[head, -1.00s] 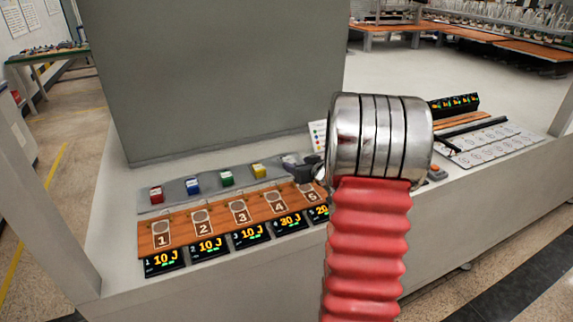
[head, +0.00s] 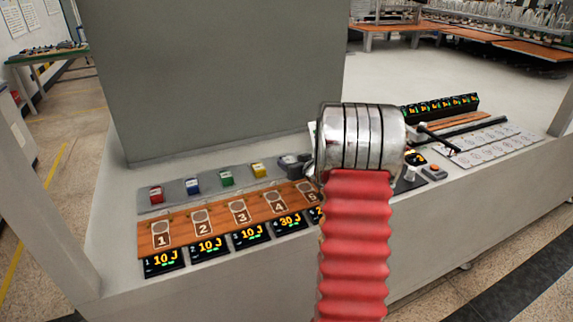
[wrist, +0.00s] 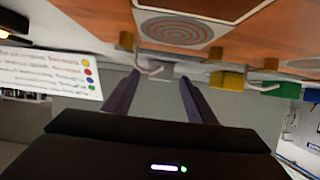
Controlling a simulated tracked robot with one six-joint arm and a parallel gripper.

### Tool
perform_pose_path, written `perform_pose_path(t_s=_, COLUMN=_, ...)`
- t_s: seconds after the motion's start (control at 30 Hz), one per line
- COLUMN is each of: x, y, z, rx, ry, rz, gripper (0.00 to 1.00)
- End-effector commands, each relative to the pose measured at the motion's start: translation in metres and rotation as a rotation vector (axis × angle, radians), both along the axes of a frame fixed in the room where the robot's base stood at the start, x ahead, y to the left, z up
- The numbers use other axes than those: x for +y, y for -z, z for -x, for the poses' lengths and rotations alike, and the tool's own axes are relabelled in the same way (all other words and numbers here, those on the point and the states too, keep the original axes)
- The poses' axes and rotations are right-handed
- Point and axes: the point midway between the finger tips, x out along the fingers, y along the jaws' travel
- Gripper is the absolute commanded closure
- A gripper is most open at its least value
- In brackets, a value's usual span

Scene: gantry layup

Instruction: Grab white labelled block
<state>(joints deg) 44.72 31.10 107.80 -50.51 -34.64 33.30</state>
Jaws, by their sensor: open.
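The white block (wrist: 158,68) shows in the wrist view as a small pale block with a thin light handle, just beyond and between my fingertips. My gripper (wrist: 158,82) is open, with its two dark fingers apart on either side of the block's line; I cannot tell whether they touch it. In the head view my gripper (head: 303,165) is low at the right end of the row of coloured blocks, partly behind my metal wrist. The white block is mostly or fully hidden there.
The yellow block (head: 258,171), green block (head: 226,179), blue block (head: 192,186) and red block (head: 156,194) stand on a grey strip. A numbered wooden board (head: 220,216) with energy displays lies in front. A card with coloured dots (wrist: 62,72) is close left in the wrist view.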

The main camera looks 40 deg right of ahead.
Motion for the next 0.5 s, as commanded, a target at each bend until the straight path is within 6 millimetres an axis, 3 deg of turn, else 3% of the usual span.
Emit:
perform_pose_path(t_s=0.2, x=-0.006, y=0.01, z=-0.02, rx=0.001, ry=0.0, rz=0.0, gripper=0.48)
perform_pose_path(t_s=0.5, x=-0.007, y=0.011, z=-0.024, rx=0.001, ry=0.0, rz=0.0, gripper=0.48)
